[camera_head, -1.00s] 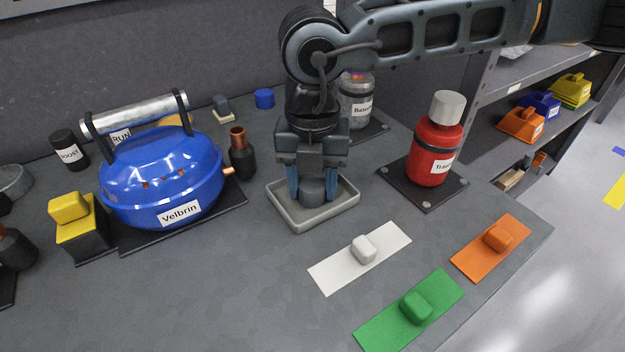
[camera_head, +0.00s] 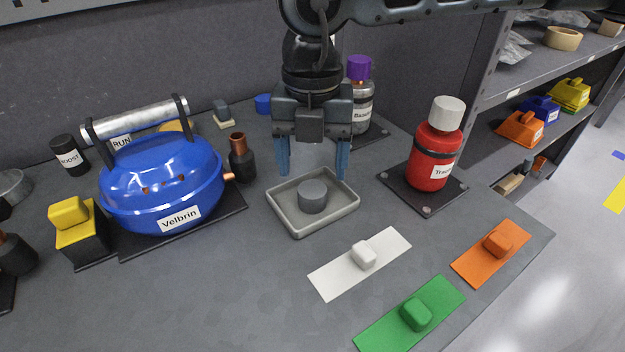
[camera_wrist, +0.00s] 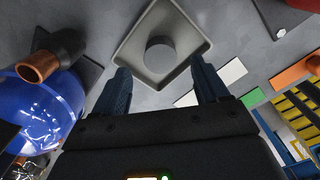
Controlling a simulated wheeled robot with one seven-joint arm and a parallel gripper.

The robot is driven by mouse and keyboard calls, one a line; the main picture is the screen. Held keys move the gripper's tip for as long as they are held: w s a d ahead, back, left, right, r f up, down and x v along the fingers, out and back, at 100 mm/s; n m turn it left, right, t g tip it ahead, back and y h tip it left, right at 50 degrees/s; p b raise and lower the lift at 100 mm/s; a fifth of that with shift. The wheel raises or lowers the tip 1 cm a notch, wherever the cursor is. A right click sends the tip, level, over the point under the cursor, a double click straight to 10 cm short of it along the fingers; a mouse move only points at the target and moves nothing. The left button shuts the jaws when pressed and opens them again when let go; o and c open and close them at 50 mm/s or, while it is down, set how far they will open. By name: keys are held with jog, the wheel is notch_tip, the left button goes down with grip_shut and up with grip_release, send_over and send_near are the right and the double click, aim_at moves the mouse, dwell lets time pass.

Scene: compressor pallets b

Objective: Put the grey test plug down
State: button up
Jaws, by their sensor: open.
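The grey test plug (camera_head: 313,196) is a short grey cylinder standing in a shallow grey tray (camera_head: 286,222). It also shows in the wrist view (camera_wrist: 160,56), inside the tray (camera_wrist: 188,70) and apart from the tray walls. My gripper (camera_head: 312,174) is open and empty above the tray, its blue fingers wide apart and clear of the plug. In the wrist view the two fingers (camera_wrist: 160,78) have nothing between their tips but the view down to the tray.
A blue Velbrin compressor (camera_head: 165,185) and a dark bottle with a copper neck (camera_head: 242,162) stand left. A red bottle (camera_head: 434,155) stands right and a purple-capped bottle (camera_head: 360,95) behind. White (camera_head: 340,277), green (camera_head: 385,335) and orange (camera_head: 475,265) plates lie in front.

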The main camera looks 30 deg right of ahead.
aim_at(312, 188)
notch_tip(312, 188, up, 7)
jog(key=shift+f, duration=0.2)
jog(key=shift+s, duration=0.1)
dwell(1.6)
